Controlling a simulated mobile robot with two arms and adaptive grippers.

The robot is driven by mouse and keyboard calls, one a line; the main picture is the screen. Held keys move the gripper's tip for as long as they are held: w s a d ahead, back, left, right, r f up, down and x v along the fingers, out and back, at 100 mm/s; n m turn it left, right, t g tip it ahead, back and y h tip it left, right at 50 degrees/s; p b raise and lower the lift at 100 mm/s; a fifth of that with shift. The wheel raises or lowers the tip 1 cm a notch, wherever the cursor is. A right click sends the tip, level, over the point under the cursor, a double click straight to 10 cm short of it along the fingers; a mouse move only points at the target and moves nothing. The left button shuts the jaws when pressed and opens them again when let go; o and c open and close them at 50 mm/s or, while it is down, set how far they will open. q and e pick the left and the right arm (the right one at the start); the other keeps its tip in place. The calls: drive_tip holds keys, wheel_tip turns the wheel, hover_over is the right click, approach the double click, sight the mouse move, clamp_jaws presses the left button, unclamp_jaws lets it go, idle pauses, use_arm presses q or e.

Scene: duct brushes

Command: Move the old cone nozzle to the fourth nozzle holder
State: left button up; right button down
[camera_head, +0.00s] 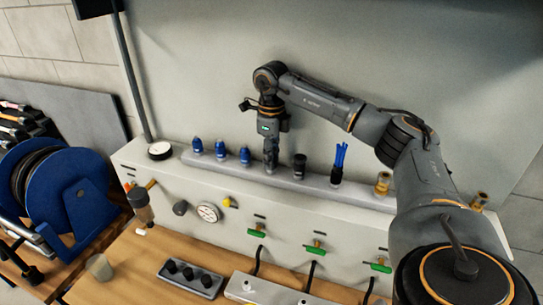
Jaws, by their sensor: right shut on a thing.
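My right gripper (271,155) points straight down over the long grey holder rail (330,188) on the ledge. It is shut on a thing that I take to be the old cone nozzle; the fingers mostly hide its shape. It is at the fourth place from the left, just right of three blue nozzles (220,150) and left of a black nozzle (299,166). I cannot tell whether the held thing touches the rail. My left gripper is not in view.
Blue bristles (340,160) and a brass-coloured piece (383,182) stand further right on the rail. Green-handled valves (316,249) line the panel below. A black-knobbed block (190,279) lies on the wooden bench (133,255). A blue reel (70,190) stands at left.

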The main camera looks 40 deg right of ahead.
drive_tip(key=shift+f, duration=0.15)
drive_tip(key=c, duration=0.9)
unclamp_jaws()
drive_tip(key=shift+c, duration=0.2)
wheel_tip(320, 180, up, 12)
drive_tip(key=shift+r, duration=0.1)
